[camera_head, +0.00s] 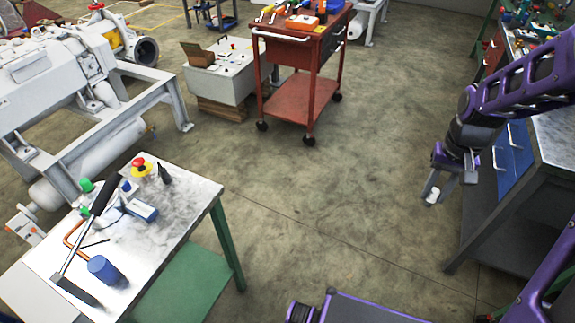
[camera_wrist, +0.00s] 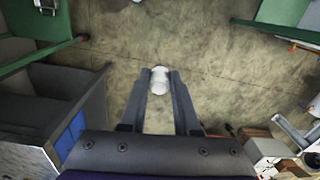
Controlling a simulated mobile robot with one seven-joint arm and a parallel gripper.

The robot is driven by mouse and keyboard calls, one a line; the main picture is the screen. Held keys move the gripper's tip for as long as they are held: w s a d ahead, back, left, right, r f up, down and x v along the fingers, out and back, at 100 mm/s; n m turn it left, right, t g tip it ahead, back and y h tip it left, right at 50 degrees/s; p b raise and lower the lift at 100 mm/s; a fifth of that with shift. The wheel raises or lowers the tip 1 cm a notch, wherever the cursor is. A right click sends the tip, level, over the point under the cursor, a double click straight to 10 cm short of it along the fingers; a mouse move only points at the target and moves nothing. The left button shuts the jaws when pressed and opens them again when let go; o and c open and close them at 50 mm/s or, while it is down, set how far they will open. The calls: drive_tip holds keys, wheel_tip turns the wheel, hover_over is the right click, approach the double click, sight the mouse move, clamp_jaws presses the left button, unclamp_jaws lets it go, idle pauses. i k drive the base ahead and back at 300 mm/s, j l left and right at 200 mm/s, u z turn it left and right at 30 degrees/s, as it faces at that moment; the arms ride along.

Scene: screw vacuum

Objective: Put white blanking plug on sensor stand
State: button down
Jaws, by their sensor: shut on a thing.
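My gripper (camera_head: 436,192) is at the right in the head view, pointing down over open floor. It is shut on a small white plug (camera_head: 432,198), which sits between the fingertips. The wrist view shows my gripper (camera_wrist: 160,82) with the white plug (camera_wrist: 159,85) held at the tips of its two fingers. I cannot make out a sensor stand for certain in either view.
A work table (camera_head: 190,200) with tools and a blue cylinder (camera_head: 104,270) stands at the lower left. A red cart (camera_head: 302,98) stands at the back. A grey bench with blue drawers (camera_head: 512,158) is close to my arm's right. The floor between is clear.

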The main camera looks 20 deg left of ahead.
sight(192, 196)
drive_tip(key=i+l+u, duration=0.25)
drive_tip(key=i, duration=0.55)
drive_tip(key=j+u, duration=0.1)
drive_tip(key=u, duration=2.15)
drive_tip(key=i+j+u, duration=0.1)
drive_tip(key=u, duration=0.3)
drive_tip(key=i+u, duration=0.25)
drive_tip(key=u, duration=0.2)
drive_tip(key=i, duration=0.15)
